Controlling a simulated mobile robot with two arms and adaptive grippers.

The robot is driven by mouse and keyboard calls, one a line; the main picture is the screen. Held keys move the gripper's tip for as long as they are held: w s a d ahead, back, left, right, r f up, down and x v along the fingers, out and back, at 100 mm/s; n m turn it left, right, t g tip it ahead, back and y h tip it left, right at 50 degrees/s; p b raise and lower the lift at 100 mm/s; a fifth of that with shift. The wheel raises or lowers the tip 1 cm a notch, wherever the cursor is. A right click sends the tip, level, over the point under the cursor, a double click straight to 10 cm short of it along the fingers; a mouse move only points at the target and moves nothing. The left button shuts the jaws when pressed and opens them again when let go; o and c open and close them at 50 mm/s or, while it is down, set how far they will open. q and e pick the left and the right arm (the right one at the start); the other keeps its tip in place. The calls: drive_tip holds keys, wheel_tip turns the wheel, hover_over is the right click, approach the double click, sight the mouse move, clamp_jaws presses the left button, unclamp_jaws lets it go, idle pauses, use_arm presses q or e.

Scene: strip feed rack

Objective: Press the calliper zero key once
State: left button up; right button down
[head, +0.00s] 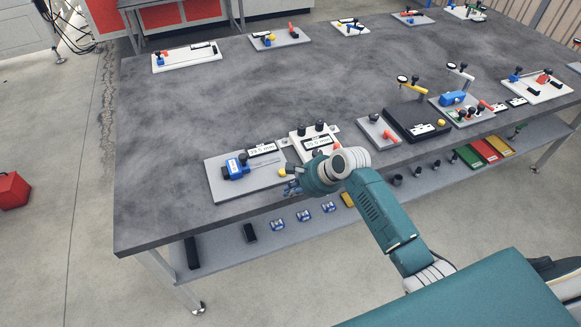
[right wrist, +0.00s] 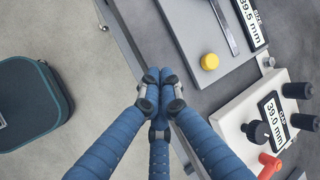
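The calliper station is a grey plate (head: 225,185) near the front edge of the bench, with a blue calliper body (head: 237,167) and a steel bar on it. A display (head: 262,150) stands at its back; it reads 39.5 mm in the right wrist view (right wrist: 249,22). A round yellow key (head: 283,171) sits at the plate's right front corner; it also shows in the right wrist view (right wrist: 209,61). My right gripper (head: 292,188) is beside the bench's front edge, close to the key. In the right wrist view its blue fingers (right wrist: 155,78) meet at the tips, empty, apart from the key.
Just right stands a white station (head: 304,143) with black knobs, a red-orange knob and a display (right wrist: 274,120) reading 39.0 mm. More stations line the bench's front and back edges. The bench middle (head: 250,95) is clear. A lower shelf (head: 270,225) holds small parts.

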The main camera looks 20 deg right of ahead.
drive_tip(key=w+d+r+m+t+y, duration=0.1)
drive_tip(key=w+r+m, duration=0.5)
drive_tip(key=w+r, duration=0.3)
wheel_tip(320, 180, up, 2)
drive_tip(key=shift+y+p, duration=0.3)
drive_tip(key=shift+p, duration=0.1)
drive_tip(key=shift+w+f, duration=0.15)
drive_tip(key=b, duration=0.9)
hover_over(282, 172)
drive_tip(key=f, duration=0.4)
drive_tip(key=d+f, duration=0.1)
drive_tip(key=f, duration=0.1)
drive_tip(key=shift+f, duration=0.15)
drive_tip(key=shift+a+f, duration=0.1)
drive_tip(key=shift+f, duration=1.05)
